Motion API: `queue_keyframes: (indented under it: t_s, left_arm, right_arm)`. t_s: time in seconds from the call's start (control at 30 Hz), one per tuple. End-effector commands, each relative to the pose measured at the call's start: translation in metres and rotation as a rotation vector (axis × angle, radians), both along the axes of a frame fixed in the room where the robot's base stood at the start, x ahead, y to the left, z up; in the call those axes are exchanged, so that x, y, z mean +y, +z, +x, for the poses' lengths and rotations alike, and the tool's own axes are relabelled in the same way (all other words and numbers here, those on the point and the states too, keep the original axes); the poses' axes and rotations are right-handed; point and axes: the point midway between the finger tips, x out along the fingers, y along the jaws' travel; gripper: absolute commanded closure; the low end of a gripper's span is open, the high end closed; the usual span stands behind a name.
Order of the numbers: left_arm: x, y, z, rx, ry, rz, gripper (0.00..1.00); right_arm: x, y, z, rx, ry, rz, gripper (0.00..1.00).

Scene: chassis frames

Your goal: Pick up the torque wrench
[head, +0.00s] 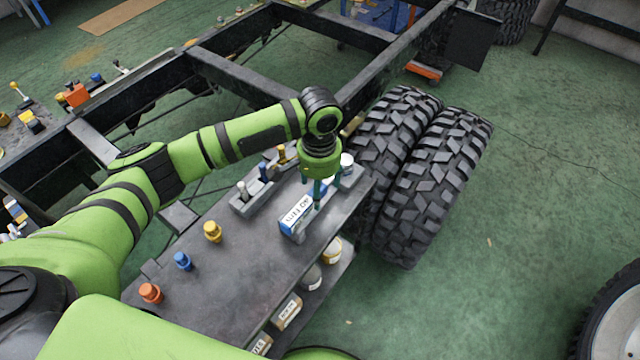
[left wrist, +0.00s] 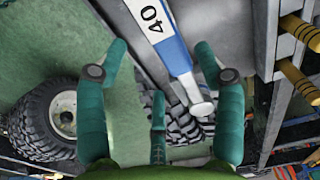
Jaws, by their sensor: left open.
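The torque wrench (head: 297,215) seems to be the blue and white piece with a "40" label, lying on the grey bench top near its right edge. In the left wrist view the wrench (left wrist: 172,48) runs from the top edge down to a pale rounded end, between the outer fingers in the picture. My left gripper (head: 319,190) points down over the wrench's far end, fingers apart. The left wrist view shows its teal fingers (left wrist: 162,50) spread and not closed on anything. Whether a finger touches the wrench cannot be told. My right gripper is not in view.
Orange (head: 150,293), blue (head: 182,261) and yellow (head: 212,231) pieces stand on the bench (head: 225,275). A grey holder (head: 248,204) stands behind. Cans (head: 311,277) sit on a lower shelf. Large tires (head: 425,170) and the chassis frame (head: 235,75) are close by.

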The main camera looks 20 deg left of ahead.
Motion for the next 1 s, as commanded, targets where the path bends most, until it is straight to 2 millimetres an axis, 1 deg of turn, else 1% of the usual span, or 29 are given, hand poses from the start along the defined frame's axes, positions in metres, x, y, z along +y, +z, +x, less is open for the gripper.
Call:
queue_keyframes:
  t_s: [0.03, 0.07, 0.17, 0.23, 0.3, 0.43, 0.53, 0.57, 0.6, 0.67, 0.7, 1.0]
  left_arm:
    - [0.003, -0.007, 0.000, 0.004, 0.003, 0.004, 0.31]
    - [0.003, -0.012, 0.000, 0.003, 0.003, 0.003, 0.31]
    - [0.003, -0.028, 0.000, 0.003, 0.001, 0.002, 0.31]
    - [0.003, -0.035, 0.000, 0.002, 0.001, 0.002, 0.31]
    - [0.003, -0.039, 0.000, 0.000, 0.001, 0.002, 0.31]
    - [0.003, -0.040, 0.001, -0.001, 0.000, 0.002, 0.31]
    - [0.003, -0.040, 0.001, -0.001, 0.000, 0.002, 0.31]
    - [0.003, -0.040, 0.001, -0.001, 0.000, 0.002, 0.43]
    - [0.003, -0.040, 0.001, -0.001, 0.000, 0.002, 0.59]
    - [0.003, -0.040, 0.001, -0.001, 0.000, 0.002, 0.83]
    - [0.003, -0.040, 0.001, -0.001, 0.000, 0.002, 0.99]
    - [0.003, -0.039, 0.002, -0.004, 0.001, 0.001, 1.00]
  right_arm:
    - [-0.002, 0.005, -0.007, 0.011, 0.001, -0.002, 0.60]
    - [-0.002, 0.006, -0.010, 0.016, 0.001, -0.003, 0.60]
    - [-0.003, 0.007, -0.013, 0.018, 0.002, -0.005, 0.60]
    - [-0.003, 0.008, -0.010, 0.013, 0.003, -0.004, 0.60]
    - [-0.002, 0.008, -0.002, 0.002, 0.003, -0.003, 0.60]
    - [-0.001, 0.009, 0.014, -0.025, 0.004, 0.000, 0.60]
    - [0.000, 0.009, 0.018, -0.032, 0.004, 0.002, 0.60]
    - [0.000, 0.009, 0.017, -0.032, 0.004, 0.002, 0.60]
    - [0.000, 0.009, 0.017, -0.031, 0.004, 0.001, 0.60]
    - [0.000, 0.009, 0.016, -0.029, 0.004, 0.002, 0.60]
    - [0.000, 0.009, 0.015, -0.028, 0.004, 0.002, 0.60]
    - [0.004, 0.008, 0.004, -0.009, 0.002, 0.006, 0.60]
